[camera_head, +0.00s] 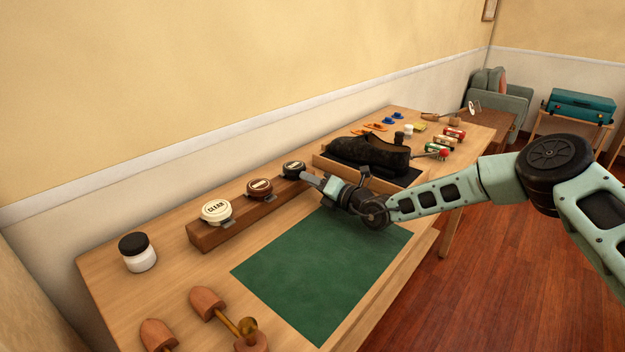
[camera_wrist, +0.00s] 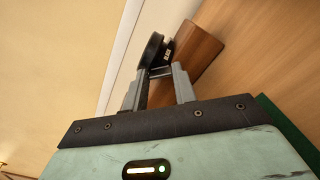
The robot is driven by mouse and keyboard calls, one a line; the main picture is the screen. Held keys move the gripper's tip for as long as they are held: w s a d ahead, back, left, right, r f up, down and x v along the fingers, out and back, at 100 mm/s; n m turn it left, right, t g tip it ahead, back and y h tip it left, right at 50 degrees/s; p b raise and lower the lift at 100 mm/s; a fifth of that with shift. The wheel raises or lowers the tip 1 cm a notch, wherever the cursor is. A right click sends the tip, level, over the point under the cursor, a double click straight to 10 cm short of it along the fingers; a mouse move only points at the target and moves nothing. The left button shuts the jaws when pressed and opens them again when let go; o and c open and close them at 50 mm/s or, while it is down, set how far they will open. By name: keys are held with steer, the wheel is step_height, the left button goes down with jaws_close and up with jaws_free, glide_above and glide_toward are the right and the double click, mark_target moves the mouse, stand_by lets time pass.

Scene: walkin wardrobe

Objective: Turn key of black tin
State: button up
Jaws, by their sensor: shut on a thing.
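The black tin (camera_head: 293,169) sits at the far right end of a wooden rack, with a dark lid and a pale label. It also shows in the wrist view (camera_wrist: 152,50) at the end of my fingers. My gripper (camera_head: 312,179) reaches it from the right, low over the table. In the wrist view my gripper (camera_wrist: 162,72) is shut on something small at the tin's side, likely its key. The key is hidden between the fingertips, so I cannot tell its angle.
The wooden rack (camera_head: 238,229) also holds a brown tin (camera_head: 259,188) and a cream CLEAR tin (camera_head: 216,211). A green mat (camera_head: 318,269) lies bare in front. A black shoe (camera_head: 368,153) stands behind my gripper. A white jar (camera_head: 138,253) stands at the left.

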stand_by(0.3)
steer(key=o, duration=1)
steer(key=shift+s+d, duration=0.1)
steer(key=shift+d, duration=0.05)
steer(key=v, duration=1.7)
steer(key=shift+s+d+f, duration=0.1)
